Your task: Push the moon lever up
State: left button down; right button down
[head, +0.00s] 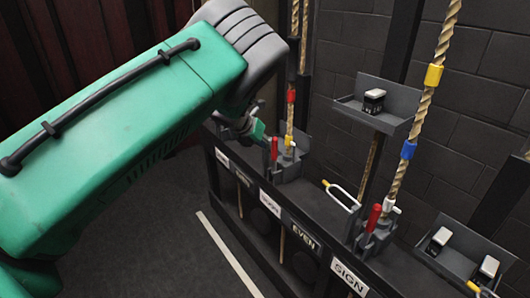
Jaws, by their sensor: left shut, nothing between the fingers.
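The lever with a red handle (274,150) stands roughly upright on a dark grey base in the middle of the head view. The white label (270,203) below it is small and seems to read MOON. My left gripper (257,130) is shut and empty, just left of the top of this handle. My green arm hides part of the gripper, and I cannot tell whether it touches the handle. My right gripper is out of view.
Ropes with coloured bands rise behind the levers. A grey tray (393,92) holds a small black-and-white block. The dark floor left of the rail is clear.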

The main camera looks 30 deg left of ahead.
pick_arm(q)
jog(key=r, duration=0.1)
jog(key=s+r, duration=0.1)
jog(key=r, duration=0.3)
jog(key=shift+s+d+r, duration=0.15)
jog(key=shift+s+d, duration=0.05)
jog(key=shift+s, duration=0.1)
jog(key=shift+a, duration=0.2)
jog(key=s+d+f+n+g, duration=0.1)
jog(key=s+d+f+n, duration=0.1)
jog(key=s+f+n, duration=0.75)
jog(key=s+d+f+n, duration=0.3)
jog(key=s+f+n, duration=0.5)
jog(key=f, duration=0.2)
jog(key=s+d+f+n+g, duration=0.2)
jog(key=s+n, duration=0.3)
jog(key=s, duration=0.5)
jog(key=s+d+f+n+g+y, duration=0.1)
jog(key=s+d+f+n+g, duration=0.1)
jog(key=s+n, duration=0.4)
jog(key=s+d+f+n+g, duration=0.2)
jog(key=s+n, duration=0.3)
jog(key=s, duration=0.9)
jog(key=shift+d+n+y+b, duration=0.3)
jog(key=shift+d+n+y, duration=0.05)
jog(key=shift+d+y, duration=0.05)
jog(key=shift+f, duration=0.1)
